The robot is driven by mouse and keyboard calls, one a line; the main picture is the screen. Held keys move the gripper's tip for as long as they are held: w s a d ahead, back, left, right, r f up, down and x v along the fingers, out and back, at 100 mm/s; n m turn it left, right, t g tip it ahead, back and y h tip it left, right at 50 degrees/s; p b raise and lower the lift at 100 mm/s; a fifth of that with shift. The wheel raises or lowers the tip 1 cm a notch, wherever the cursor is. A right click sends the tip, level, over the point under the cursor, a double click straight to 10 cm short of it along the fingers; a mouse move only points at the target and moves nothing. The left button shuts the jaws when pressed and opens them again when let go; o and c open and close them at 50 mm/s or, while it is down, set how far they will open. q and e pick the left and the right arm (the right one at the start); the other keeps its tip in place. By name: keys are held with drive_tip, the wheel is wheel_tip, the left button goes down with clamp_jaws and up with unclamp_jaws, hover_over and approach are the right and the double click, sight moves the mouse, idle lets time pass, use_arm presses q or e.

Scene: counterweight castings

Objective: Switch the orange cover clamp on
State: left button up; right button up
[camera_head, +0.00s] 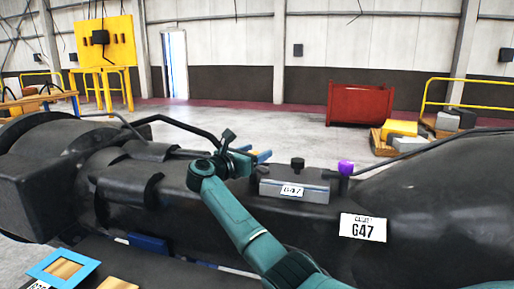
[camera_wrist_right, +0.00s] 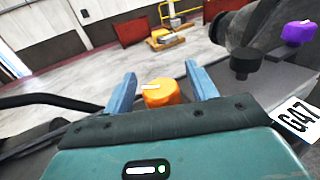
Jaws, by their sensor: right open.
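The orange cover clamp (camera_wrist_right: 166,95) is a round orange knob with a white mark on top, seen in the right wrist view. The mark lies roughly crosswise in that view. My right gripper (camera_wrist_right: 161,88) is open, its two blue fingers on either side of the knob, with gaps visible; I cannot tell whether the tips are level with it. In the head view my right gripper (camera_head: 257,155) is over the dark casting, left of the G47 box, and mostly hides the clamp. My left gripper is not in view.
The grey G47 box (camera_head: 310,192) carries a black knob (camera_head: 297,163) and, beside its right end, a purple knob (camera_head: 345,168). A dark cable runs along the casting. A blue-framed tray (camera_head: 45,262) is at lower left. A red bin (camera_head: 360,103) stands far behind.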

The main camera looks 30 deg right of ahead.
drive_tip(key=shift+w+d, duration=0.2)
drive_tip(key=shift+d, duration=0.3)
